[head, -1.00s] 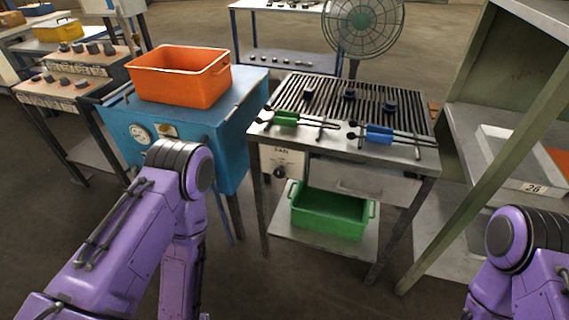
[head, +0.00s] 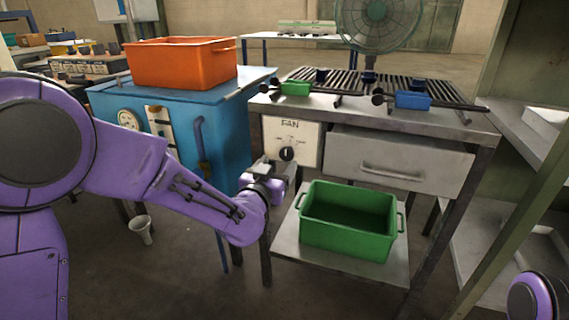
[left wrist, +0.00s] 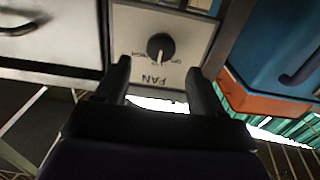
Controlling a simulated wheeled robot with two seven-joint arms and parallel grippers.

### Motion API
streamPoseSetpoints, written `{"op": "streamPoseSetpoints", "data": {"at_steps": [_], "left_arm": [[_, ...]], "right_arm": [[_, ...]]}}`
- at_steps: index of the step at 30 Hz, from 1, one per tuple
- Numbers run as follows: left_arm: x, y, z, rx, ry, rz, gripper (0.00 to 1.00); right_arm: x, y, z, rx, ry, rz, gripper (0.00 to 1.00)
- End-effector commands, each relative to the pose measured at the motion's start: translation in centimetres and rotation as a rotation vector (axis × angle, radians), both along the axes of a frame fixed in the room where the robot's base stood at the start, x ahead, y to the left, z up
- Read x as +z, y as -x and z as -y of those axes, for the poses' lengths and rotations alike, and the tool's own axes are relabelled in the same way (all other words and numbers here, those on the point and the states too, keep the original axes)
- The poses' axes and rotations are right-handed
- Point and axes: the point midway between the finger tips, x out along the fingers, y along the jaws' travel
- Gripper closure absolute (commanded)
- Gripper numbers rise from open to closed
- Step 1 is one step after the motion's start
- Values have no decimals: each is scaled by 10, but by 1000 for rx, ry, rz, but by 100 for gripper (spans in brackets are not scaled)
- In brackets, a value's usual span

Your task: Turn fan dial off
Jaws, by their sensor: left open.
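The fan dial (head: 286,154) is a black round knob on a pale panel (head: 306,134) marked FAN, on the front of the grill table. It also shows in the left wrist view (left wrist: 160,46), where the panel appears upside down. I cannot tell surely which mark the knob points to. My left gripper (head: 280,176) is just below and in front of the panel. In the left wrist view its two fingers (left wrist: 158,70) are apart and empty, with the knob seen beyond and between their tips, apparently not touched. My right gripper is out of view.
A closed drawer (head: 398,160) is right of the panel. A green bin (head: 348,243) stands on the lower shelf. The blue cabinet (head: 222,130) with an orange bin (head: 180,63) is to the left. The fan (head: 378,18) stands behind.

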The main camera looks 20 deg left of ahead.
Motion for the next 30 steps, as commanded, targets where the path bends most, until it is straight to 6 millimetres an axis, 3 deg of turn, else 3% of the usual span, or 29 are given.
{"op": "streamPoseSetpoints", "data": {"at_steps": [3, 7, 18, 24, 30], "left_arm": [[-3, -27, 0, 1, 1, -1, 31], [-2, -48, 1, 1, 2, -1, 31], [-1, -59, 2, 0, 2, -2, 31], [-1, -59, 2, 0, 2, -3, 88], [-1, -59, 2, 0, 10, -3, 87]], "right_arm": [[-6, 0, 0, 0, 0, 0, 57], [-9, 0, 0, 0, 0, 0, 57], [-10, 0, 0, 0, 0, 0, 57], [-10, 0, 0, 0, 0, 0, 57], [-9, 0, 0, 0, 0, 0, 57]]}}
